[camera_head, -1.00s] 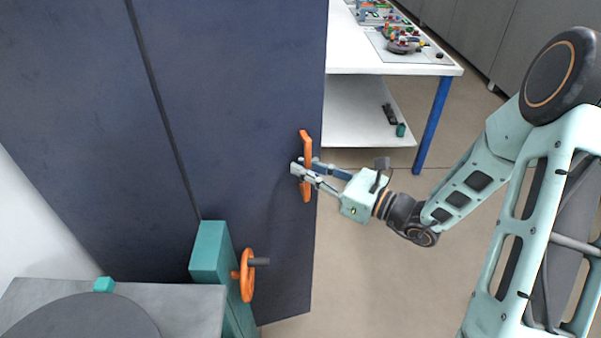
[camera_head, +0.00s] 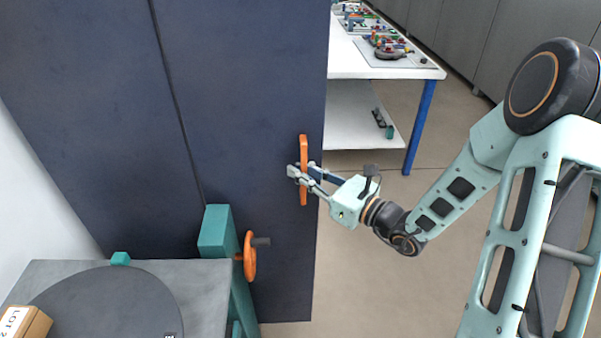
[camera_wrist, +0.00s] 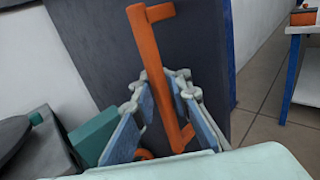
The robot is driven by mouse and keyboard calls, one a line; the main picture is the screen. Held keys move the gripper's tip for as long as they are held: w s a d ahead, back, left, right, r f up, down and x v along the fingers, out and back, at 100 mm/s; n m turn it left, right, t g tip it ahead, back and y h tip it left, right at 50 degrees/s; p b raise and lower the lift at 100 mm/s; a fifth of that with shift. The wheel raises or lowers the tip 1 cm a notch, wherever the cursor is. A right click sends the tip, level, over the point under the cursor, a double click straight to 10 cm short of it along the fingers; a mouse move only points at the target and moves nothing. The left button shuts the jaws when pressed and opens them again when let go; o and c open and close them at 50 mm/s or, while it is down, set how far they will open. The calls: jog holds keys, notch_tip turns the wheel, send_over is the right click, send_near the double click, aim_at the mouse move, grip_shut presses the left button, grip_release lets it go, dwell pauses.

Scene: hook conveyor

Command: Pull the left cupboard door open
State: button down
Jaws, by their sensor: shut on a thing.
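The dark blue cupboard front (camera_head: 240,80) fills the left and middle of the head view, with a dark seam running down it. The panel right of the seam carries an upright orange bar handle (camera_head: 304,148) near its right edge. My gripper (camera_head: 300,174) is shut on this handle around its middle. In the wrist view the handle (camera_wrist: 146,42) runs between my two fingers (camera_wrist: 163,88), its upper end clear above them. I cannot tell from these views whether the panel stands ajar.
A teal stand with an orange handwheel (camera_head: 249,256) is in front of the cupboard's lower part. Left of it is a grey table (camera_head: 205,280) with a round dark plate and a cardboard box (camera_head: 24,323). A white table (camera_head: 345,62) stands behind right. Open floor lies right.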

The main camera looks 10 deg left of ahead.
jog(key=shift+w+d, duration=0.2)
jog(key=shift+d, duration=0.25)
jog(key=c, duration=2)
grip_release()
jog(key=shift+d, duration=0.1)
jog(key=shift+c, duration=0.2)
jog(key=shift+o, duration=0.3)
jog(key=shift+s, duration=0.1)
jog(key=v, duration=1.1)
jog(key=shift+s+d, duration=0.2)
jog(key=shift+s, duration=0.2)
